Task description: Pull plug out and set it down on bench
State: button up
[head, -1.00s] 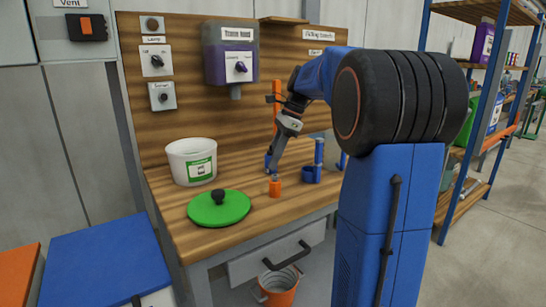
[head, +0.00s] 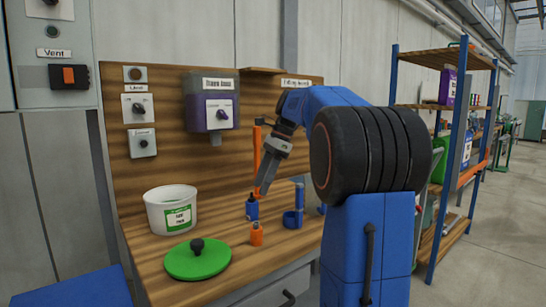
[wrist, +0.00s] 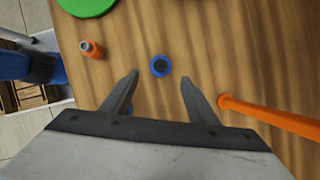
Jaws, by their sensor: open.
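My gripper (head: 249,192) is open and points down over the bench (head: 215,222). It also shows in the wrist view (wrist: 158,84), with nothing between its fingers. A small blue upright piece with a dark top (head: 252,209) stands on the bench just below the fingertips; in the wrist view it is a round blue piece with a dark centre (wrist: 160,66), ahead of the finger gap. A small orange piece with a grey top (head: 256,234) stands nearer the bench front, and in the wrist view it lies up and left (wrist: 92,49). I cannot tell which one is the plug.
A blue upright fixture with a ring (head: 294,216) stands right of the gripper. An orange upright bar (head: 257,160) stands close behind; it also shows in the wrist view (wrist: 268,116). A green lid (head: 197,262) and white bucket (head: 171,212) are at left. Bare wood lies between.

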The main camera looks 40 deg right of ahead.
jog(key=v, duration=0.9)
jog(key=shift+r, duration=0.35)
jog(key=shift+s+d, duration=0.1)
jog(key=shift+d, duration=0.05)
